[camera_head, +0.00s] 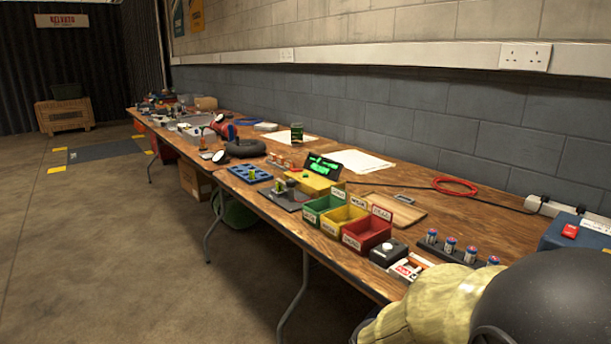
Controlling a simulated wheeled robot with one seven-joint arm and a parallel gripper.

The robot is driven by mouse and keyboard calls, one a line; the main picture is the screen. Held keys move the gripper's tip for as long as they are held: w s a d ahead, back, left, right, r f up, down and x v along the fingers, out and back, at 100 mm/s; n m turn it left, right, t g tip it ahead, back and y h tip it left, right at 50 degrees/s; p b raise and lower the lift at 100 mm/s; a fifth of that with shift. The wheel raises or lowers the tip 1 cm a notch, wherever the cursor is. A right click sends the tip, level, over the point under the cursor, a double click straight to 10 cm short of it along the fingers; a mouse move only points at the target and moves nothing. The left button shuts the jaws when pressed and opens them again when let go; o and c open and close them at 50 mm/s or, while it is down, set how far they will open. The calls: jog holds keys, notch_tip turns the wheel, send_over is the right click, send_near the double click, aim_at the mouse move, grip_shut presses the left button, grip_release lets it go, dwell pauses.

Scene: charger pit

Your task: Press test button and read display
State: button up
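A yellow box (318,181) stands mid-table with a tilted black display (323,165) at its back. The display is lit with green characters, too small to read. A dark knob-like part shows at its front left, but I cannot tell whether it is a button. A small dark box with a pale round top (388,252), possibly a button, sits in front of the red bin. My gripper is not in view.
Green (324,212), yellow (343,222) and red bins (366,234) line the table's front edge. Batteries stand in a black holder (452,253) at right. A blue tray (250,174) lies left. A large dark dome and a yellowish shape fill the lower right corner.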

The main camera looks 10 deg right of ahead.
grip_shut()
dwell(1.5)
